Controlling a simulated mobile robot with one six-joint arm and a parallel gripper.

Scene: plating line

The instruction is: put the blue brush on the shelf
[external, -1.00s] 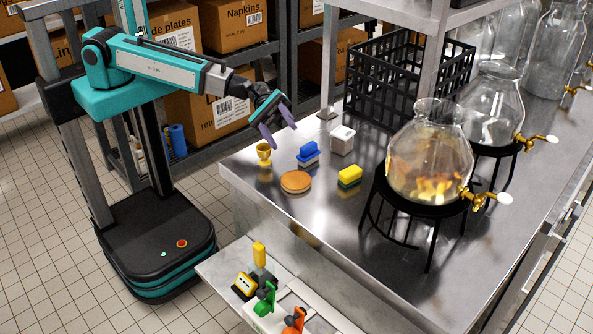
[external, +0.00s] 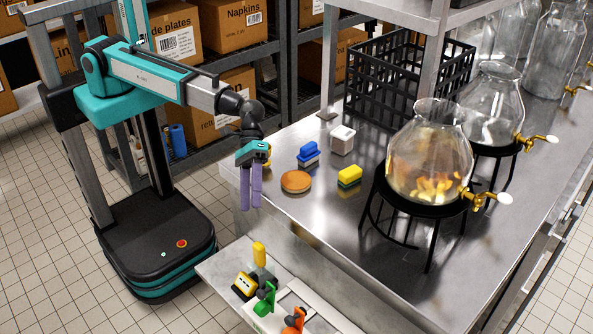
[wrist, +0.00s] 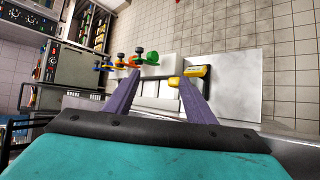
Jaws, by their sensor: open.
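The blue brush (external: 308,154), with a blue top and a pale lower part, sits on the steel counter (external: 330,215) behind the round tan item. My gripper (external: 251,207) is open and empty, fingers pointing down at the counter's left edge, left of the brush and apart from it. Its two purple fingers also show in the wrist view (wrist: 158,78), with nothing between them. The brush is out of the wrist view. An upper shelf (external: 451,22) stands over the back of the counter. A lower ledge (external: 217,266) holds several tools; I cannot tell which is the task's shelf.
A round tan item (external: 296,181), a yellow sponge (external: 349,177) and a white-topped container (external: 342,139) surround the brush. My gripper mostly hides a yellow cup (external: 267,152). A glass dispenser (external: 430,155) on a black stand and a black crate (external: 385,85) occupy the right and back.

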